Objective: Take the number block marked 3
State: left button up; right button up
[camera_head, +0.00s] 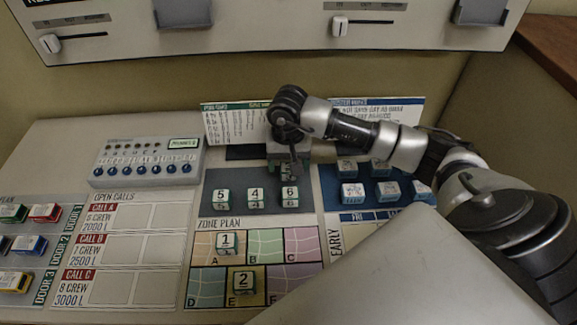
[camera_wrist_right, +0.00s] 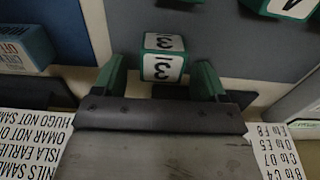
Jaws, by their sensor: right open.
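The number block marked 3 (camera_wrist_right: 163,66), white-faced with green edges, sits between the two green fingers of my right gripper (camera_wrist_right: 160,80) in the right wrist view. The fingers are open, with a visible gap on each side of the block. In the head view my right gripper (camera_head: 289,160) points down over the back of the grey number tray, and it hides the 3 block there. Blocks 5 (camera_head: 221,197), 4 (camera_head: 255,197) and 6 (camera_head: 290,193) stand in the front row of that tray. My left gripper is out of view.
Block 1 (camera_head: 227,243) stands on zone A and block 2 (camera_head: 242,282) on zone E of the zone plan (camera_head: 207,284). Blue blocks (camera_head: 353,194) stand on a blue mat to the right. A switch box (camera_head: 150,161) stands at left, and upright text cards stand behind the tray.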

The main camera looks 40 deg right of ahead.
jog(key=shift+f, duration=0.5)
jog(key=c, duration=1)
